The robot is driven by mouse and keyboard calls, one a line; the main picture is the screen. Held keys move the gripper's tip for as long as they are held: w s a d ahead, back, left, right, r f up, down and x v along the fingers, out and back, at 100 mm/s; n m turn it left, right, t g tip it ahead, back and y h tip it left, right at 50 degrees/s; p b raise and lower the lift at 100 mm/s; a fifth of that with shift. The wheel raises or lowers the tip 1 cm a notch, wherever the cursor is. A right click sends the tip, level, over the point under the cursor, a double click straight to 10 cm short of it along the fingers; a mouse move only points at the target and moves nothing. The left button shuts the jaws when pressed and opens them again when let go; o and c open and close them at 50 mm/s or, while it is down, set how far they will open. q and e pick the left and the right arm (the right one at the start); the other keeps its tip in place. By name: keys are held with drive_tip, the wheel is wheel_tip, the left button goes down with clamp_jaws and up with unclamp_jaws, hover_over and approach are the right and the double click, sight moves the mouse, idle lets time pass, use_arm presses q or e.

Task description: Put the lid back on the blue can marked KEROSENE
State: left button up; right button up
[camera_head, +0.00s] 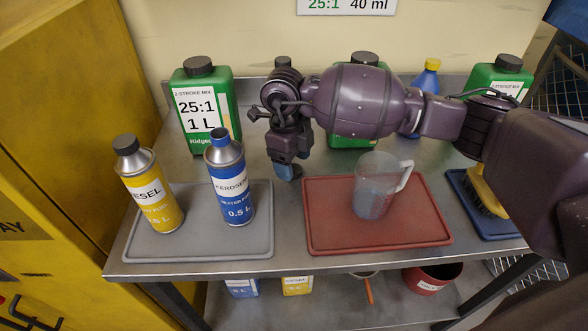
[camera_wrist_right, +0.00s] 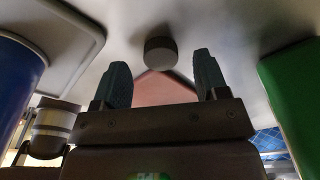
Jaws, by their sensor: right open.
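The blue can marked KEROSENE (camera_head: 232,188) stands upright on the grey tray (camera_head: 262,238). Its top (camera_head: 219,138) shows a narrow blue neck, without a black cap like the one on the yellow can beside it. A dark round lid (camera_wrist_right: 160,52) sits on the steel bench in the right wrist view. My right gripper (camera_head: 290,170) points down over the bench, to the right of the can. Its jaws are open, and the lid shows between and beyond the fingertips (camera_wrist_right: 162,80), apparently untouched. In the head view the gripper mostly hides the lid. My left gripper is not in view.
A yellow DIESEL can (camera_head: 150,190) stands left of the blue can. Green jugs (camera_head: 203,105) stand along the back. A red tray (camera_head: 325,235) with a clear measuring jug (camera_head: 377,190) lies to the right. A brush (camera_head: 486,192) lies on a blue tray at the far right.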

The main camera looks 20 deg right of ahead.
drive_tip(key=shift+f, duration=0.85)
drive_tip(key=shift+d+r, duration=0.1)
drive_tip(key=shift+c, duration=0.6)
drive_tip(key=c, duration=0.9)
drive_tip(key=shift+o, duration=0.2)
drive_tip(key=shift+r, duration=0.1)
